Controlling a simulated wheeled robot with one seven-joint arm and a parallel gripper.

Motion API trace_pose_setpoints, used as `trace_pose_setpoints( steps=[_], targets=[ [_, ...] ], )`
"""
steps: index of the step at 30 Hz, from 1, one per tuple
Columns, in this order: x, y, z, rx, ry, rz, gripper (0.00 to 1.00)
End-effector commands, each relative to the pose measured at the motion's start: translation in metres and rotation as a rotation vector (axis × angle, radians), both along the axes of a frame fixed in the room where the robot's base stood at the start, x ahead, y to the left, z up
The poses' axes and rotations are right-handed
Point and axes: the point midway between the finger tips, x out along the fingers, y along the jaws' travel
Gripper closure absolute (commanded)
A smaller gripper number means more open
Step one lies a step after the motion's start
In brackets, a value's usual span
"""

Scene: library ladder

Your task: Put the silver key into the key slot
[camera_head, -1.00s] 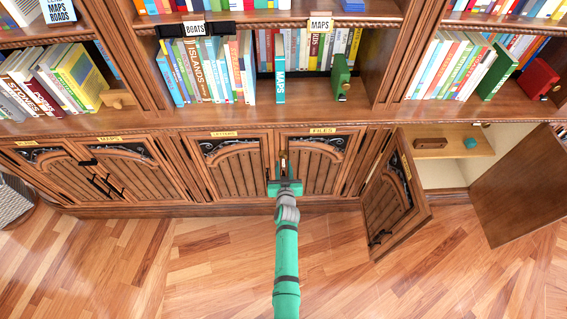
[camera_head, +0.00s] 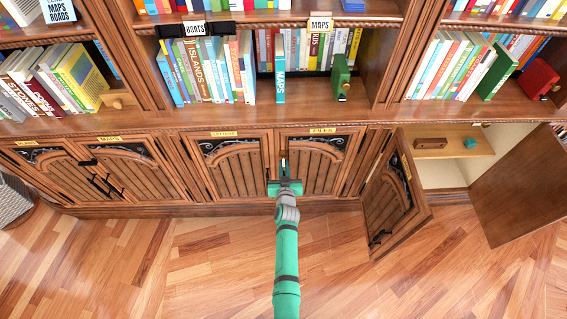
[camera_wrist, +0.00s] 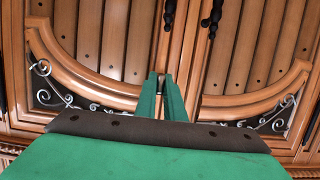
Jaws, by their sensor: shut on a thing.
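My gripper (camera_head: 284,164) reaches to the seam between the LETTERS door (camera_head: 232,167) and the FILES door (camera_head: 312,166), near their upper part. In the wrist view its two green fingers (camera_wrist: 161,80) come close together at the seam. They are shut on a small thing. Only a pale sliver shows between the tips, which I take for the silver key (camera_wrist: 161,77); its shape and tilt are hidden. I cannot make out the key slot in either view.
Black door handles (camera_wrist: 212,15) hang near the fingertips. To the right, a cabinet door (camera_head: 395,195) stands open into the room. That cabinet holds a brown box (camera_head: 430,143) and a teal object (camera_head: 470,143). Bookshelves rise above; the wooden floor (camera_head: 180,265) is clear.

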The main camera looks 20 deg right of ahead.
Motion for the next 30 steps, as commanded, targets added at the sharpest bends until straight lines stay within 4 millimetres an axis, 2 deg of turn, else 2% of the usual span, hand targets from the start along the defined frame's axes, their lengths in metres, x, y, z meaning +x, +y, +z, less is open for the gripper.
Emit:
trace_pose_setpoints(
  steps=[30],
  targets=[
    [-0.024, 0.007, -0.004, 0.001, 0.001, 0.001, 1.00]
  ],
)
